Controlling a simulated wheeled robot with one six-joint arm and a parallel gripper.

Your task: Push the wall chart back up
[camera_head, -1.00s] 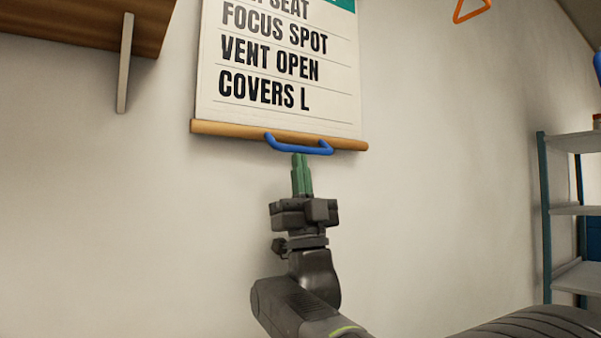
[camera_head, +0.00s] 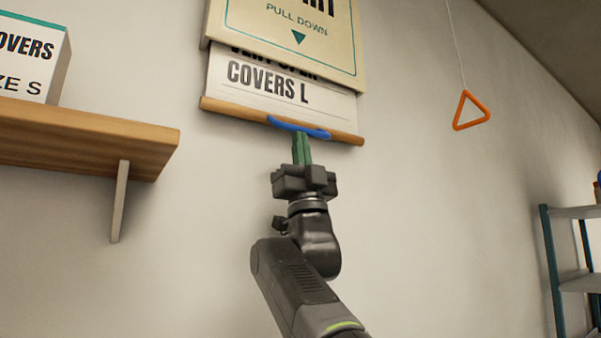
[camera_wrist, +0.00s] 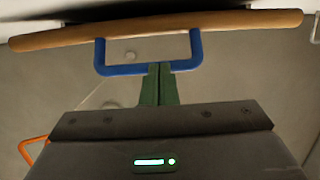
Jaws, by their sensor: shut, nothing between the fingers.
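The wall chart (camera_head: 305,97) shows only its lowest printed line clearly, below a cream cover panel marked "PULL DOWN" (camera_head: 290,38). Its wooden bottom bar (camera_head: 230,108) carries a blue handle (camera_head: 315,132). In the wrist view the bar (camera_wrist: 250,20) crosses the top and the blue handle (camera_wrist: 120,70) hangs from it. My gripper (camera_head: 301,138) points up just under the middle of the handle, with its green fingers together and nothing between them. In the wrist view the fingertips (camera_wrist: 159,68) meet the handle's lower bar; they look in contact.
A wooden shelf (camera_head: 90,135) with a white box (camera_head: 30,60) and a bracket (camera_head: 119,200) juts out at left. An orange triangle pull (camera_head: 470,112) hangs on a cord at right. A shelf rack (camera_head: 550,270) stands at far right. The wall around my arm is clear.

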